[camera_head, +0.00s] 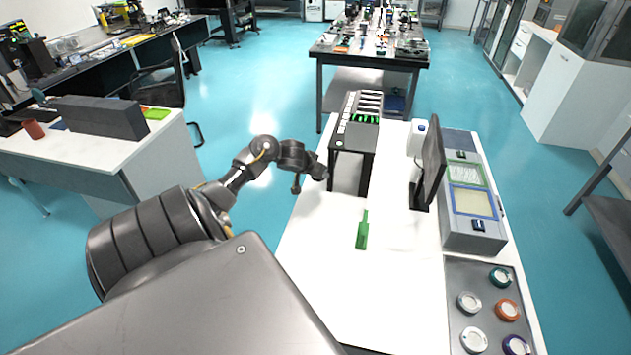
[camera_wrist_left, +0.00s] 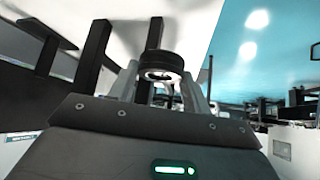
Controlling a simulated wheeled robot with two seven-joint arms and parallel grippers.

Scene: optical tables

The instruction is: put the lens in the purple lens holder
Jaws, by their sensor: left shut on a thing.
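My left gripper (camera_head: 321,172) is out over the left edge of the white table, close to the front of the black rack. In the left wrist view, its fingers (camera_wrist_left: 165,92) are shut on the lens (camera_wrist_left: 161,62), a round piece with a thick black rim and a pale centre. The lens is too small to make out in the head view. The purple lens holder (camera_head: 516,345) is a ring in the grey tray at the bottom right, far from my left gripper. My right gripper is out of view.
The grey tray (camera_head: 455,270) also holds green (camera_head: 500,277), orange (camera_head: 507,310) and white rings. A green bottle-shaped piece (camera_head: 362,235) lies on the white table (camera_head: 320,250). The black rack (camera_head: 352,142) and a monitor (camera_head: 432,165) stand behind it. The table's front is clear.

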